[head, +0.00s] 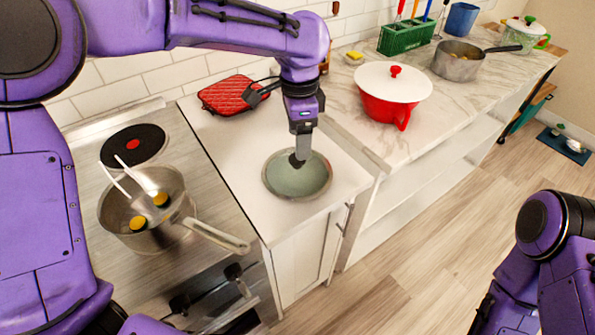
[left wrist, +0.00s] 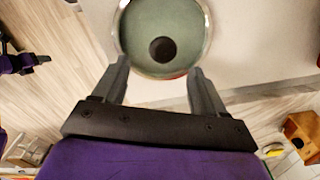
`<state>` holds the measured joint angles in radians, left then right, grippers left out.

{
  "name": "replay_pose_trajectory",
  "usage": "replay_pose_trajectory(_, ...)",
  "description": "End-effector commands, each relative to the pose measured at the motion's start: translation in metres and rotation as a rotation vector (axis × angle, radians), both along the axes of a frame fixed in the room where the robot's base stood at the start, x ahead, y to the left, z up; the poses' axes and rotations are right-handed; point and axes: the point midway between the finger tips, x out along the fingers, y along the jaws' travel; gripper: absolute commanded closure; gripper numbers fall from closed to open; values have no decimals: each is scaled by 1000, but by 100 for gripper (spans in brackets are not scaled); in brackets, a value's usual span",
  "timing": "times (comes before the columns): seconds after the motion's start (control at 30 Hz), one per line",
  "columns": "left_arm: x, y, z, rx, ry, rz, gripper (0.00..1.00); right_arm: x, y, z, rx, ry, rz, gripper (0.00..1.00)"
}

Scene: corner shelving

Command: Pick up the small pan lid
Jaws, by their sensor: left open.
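The small pan lid (head: 284,185) is a round grey-green glass lid with a metal rim and a dark knob. It lies flat on the white counter between the stove and the marble counter. My left gripper (head: 302,152) points down above the lid, close to the knob, and partly covers it. In the left wrist view the lid (left wrist: 185,30) is at the top, with its knob ahead of and between the fingertips. The left gripper (left wrist: 160,75) is open with nothing between its fingers. My right arm is at the lower right, but its gripper is not visible.
A pot (head: 145,241) with yellow items and white utensils stands on the stove, its handle pointing towards the lid's counter. A red pot with a white lid (head: 393,82) stands on the marble counter.

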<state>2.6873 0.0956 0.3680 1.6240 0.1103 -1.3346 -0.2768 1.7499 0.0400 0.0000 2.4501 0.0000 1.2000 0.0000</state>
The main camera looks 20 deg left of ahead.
Motion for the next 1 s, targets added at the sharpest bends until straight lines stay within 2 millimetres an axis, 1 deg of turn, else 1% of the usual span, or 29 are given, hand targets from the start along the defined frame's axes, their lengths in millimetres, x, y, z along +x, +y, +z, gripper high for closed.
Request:
replay_pose_trajectory(0.2,1,5,-37,1,4,0,28,0,0,4,0,0,0,57)
replay_pose_trajectory(0.3,1,5,-49,0,1,-1,28,0,0,4,0,0,0,57)
replay_pose_trajectory(0.4,1,5,-53,1,0,-1,28,0,0,4,0,0,0,57)
replay_pose_trajectory(0.53,1,5,-53,1,0,-1,28,0,0,4,0,0,0,57)
replay_pose_trajectory(0.57,1,5,-53,1,0,-1,31,0,0,4,0,0,0,57)
replay_pose_trajectory(0.6,1,5,-53,1,0,-1,44,0,0,4,0,0,0,57)
replay_pose_trajectory(0.67,1,5,-53,1,0,-1,64,0,0,4,0,0,0,57)
replay_pose_trajectory(0.7,1,5,-53,1,0,-1,77,0,0,4,0,0,0,57)
replay_pose_trajectory(0.77,1,5,-53,1,0,-1,96,0,0,4,0,0,0,57)
replay_pose_trajectory(0.8,1,5,-53,1,0,-1,100,0,0,4,0,0,0,57)
replay_pose_trajectory(1.0,2,5,-52,0,-1,0,100,0,0,4,0,0,0,57)
